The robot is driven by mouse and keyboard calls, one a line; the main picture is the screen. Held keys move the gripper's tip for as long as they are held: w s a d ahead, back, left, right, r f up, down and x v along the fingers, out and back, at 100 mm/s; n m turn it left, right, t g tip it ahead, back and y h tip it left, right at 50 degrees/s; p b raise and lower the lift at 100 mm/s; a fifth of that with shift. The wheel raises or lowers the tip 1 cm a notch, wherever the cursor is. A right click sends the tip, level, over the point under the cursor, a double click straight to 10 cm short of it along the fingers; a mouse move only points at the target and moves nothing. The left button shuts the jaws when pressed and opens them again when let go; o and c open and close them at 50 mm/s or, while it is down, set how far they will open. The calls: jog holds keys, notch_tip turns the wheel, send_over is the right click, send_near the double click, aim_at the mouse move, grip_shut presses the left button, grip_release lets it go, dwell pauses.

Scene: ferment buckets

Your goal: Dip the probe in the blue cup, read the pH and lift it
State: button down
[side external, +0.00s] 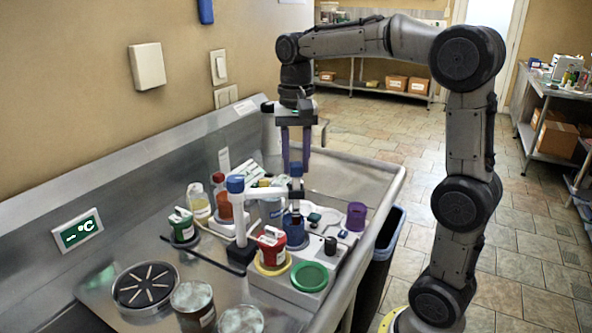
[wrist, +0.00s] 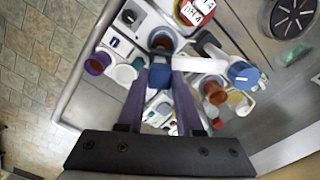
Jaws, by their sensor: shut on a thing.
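My gripper (side external: 296,168) points straight down with its two purple fingers shut on the blue cap of the probe (side external: 296,170). In the wrist view the blue cap (wrist: 160,76) sits between the fingertips. The probe's dark lower body hangs upright over the blue cup (side external: 294,232). In the wrist view the cup (wrist: 152,36) holds reddish-brown liquid and the probe lies over its opening. I cannot tell whether the probe's tip is in the liquid. A white stand (side external: 239,220) with a blue top reaches its arm to the probe. No pH number is legible.
A red jar (side external: 271,247), a green lid (side external: 309,276) and a purple cup (side external: 356,215) stand near the blue cup. Bottles (side external: 199,203) stand behind the stand. The bench's right rim (side external: 381,205) is clear.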

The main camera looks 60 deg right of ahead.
jog(key=shift+r, duration=1.75)
jog(key=c, duration=0.9)
grip_release()
jog(key=shift+r, duration=0.1)
jog(key=o, duration=0.3)
jog(key=shift+o, duration=0.2)
notch_tip(320, 180, up, 12)
